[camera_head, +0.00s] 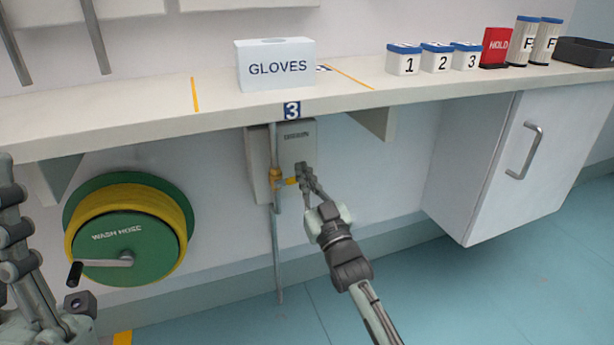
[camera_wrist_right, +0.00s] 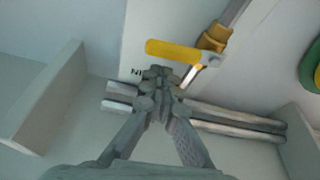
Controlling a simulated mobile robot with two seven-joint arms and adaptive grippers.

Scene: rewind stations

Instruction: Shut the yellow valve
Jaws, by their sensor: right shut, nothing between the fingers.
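The yellow valve (camera_head: 276,179) sits on a thin upright grey pipe under the bench, in front of a pale box. Its yellow lever (camera_head: 291,181) sticks out to the right, crosswise to the pipe. In the right wrist view the yellow lever (camera_wrist_right: 172,50) and the valve body (camera_wrist_right: 214,38) show in full. My right gripper (camera_head: 304,172) is shut and empty, right beside the lever's free end. In the wrist view its fingertips (camera_wrist_right: 160,76) are close to the lever; contact cannot be told.
A green and yellow wash hose reel (camera_head: 118,250) with a crank hangs left of the pipe. The bench (camera_head: 150,115) overhangs the valve and bears a GLOVES box (camera_head: 274,65). A white cabinet (camera_head: 490,170) stands to the right. The floor in front is clear.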

